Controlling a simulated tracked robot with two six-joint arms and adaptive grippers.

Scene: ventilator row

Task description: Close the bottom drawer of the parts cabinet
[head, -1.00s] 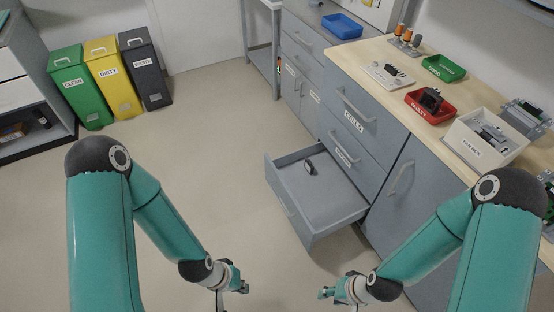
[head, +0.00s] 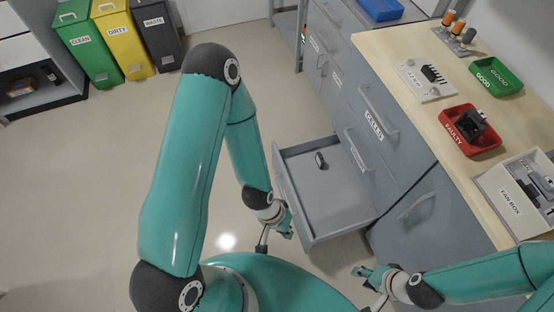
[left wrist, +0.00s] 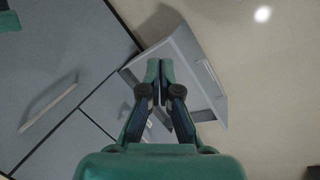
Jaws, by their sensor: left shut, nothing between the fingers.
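The bottom drawer (head: 345,200) of the grey parts cabinet (head: 413,165) is pulled out in the head view, with a small dark item (head: 320,160) inside near its far side. My left gripper (head: 289,224) is at the outer side of the drawer front, close to it; I cannot tell whether they touch. In the left wrist view, its fingers (left wrist: 160,72) are together with nothing between them, and the drawer front with its handle (left wrist: 211,77) shows just beyond. My right gripper (head: 364,272) is near the drawer's near side, apart from it; its finger gap is unclear.
The worktop (head: 415,115) above the cabinet holds a green tray (head: 497,78), a red tray (head: 457,141) and a fan box (head: 500,208). Green, yellow and dark bins (head: 158,35) stand at the back left. The floor (head: 90,190) left of the drawer is clear.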

